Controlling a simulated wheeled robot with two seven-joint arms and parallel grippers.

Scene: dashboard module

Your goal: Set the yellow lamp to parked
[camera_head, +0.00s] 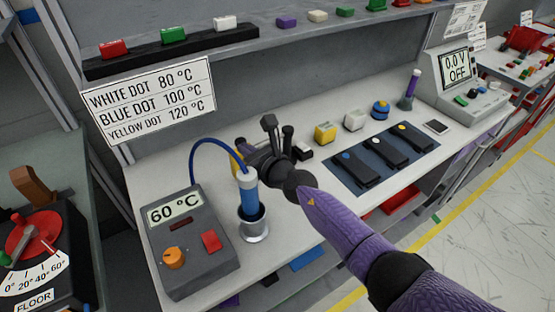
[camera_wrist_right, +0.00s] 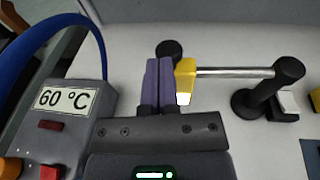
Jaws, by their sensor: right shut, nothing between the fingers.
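The yellow lamp (camera_wrist_right: 185,78) sits on a metal rod (camera_wrist_right: 235,72) between two black posts in the right wrist view. It is near the left post (camera_wrist_right: 168,50), and its lower face glows white. In the head view only a bit of yellow (camera_head: 238,163) shows beside my right gripper (camera_head: 256,155), which hides much of the fixture. In the right wrist view my right gripper (camera_wrist_right: 153,82) is shut and empty, its purple fingers just left of the lamp. I cannot tell whether they touch it. My left gripper is not in view.
A thermostat box (camera_head: 187,245) reading 60 °C stands left of the gripper, with a blue cable (camera_head: 200,148) and a blue cylinder in a metal cup (camera_head: 253,229). Yellow (camera_head: 325,132) and white (camera_head: 355,120) blocks and a dark pedal panel (camera_head: 380,158) lie to the right.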

